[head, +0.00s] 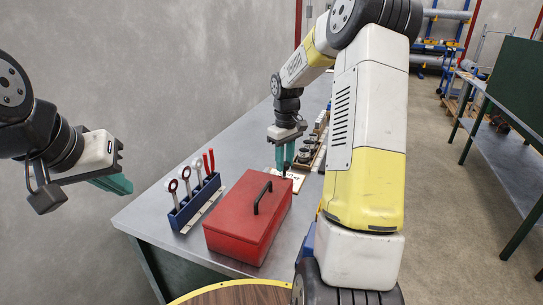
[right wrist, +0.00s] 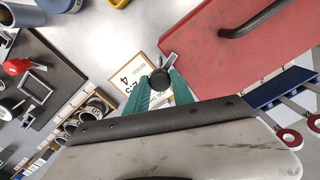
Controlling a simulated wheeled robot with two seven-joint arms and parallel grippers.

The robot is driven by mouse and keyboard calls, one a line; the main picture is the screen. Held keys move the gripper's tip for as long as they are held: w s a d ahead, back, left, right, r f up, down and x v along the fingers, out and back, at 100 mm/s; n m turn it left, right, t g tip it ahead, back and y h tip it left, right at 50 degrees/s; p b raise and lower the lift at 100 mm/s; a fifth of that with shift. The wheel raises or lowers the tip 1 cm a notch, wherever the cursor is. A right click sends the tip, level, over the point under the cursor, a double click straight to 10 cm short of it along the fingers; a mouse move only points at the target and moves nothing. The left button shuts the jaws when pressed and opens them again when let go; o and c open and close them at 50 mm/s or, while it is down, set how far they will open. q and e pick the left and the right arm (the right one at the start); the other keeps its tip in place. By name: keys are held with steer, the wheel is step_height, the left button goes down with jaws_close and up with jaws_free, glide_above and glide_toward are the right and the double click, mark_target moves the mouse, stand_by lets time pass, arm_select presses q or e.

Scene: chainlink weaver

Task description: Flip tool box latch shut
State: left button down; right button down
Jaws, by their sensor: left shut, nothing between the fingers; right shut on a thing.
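The red tool box (head: 248,222) sits closed on the grey workbench, with a black handle on its lid; it also shows in the right wrist view (right wrist: 205,60). My right gripper (head: 284,174) is at the box's far edge. In the right wrist view its green fingertips (right wrist: 159,88) are shut on a dark round-ended piece with a short metal shank (right wrist: 169,60) beside the box edge. This looks like the latch (right wrist: 158,79); how it sits on the box is partly hidden. My left gripper (head: 122,185) is shut and empty, in the air left of the bench.
A blue rack (head: 193,208) with several tools stands left of the box. A round wooden top (head: 235,297) is at the front. Bare bench (head: 235,150) lies behind the rack.

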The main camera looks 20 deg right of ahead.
steer(key=shift+r+m, duration=0.1)
steer(key=shift+m, duration=1.7)
steer(key=c, duration=1.1)
jaws_free()
step_height(320, 180, up, 8)
steer(key=shift+f, duration=0.15)
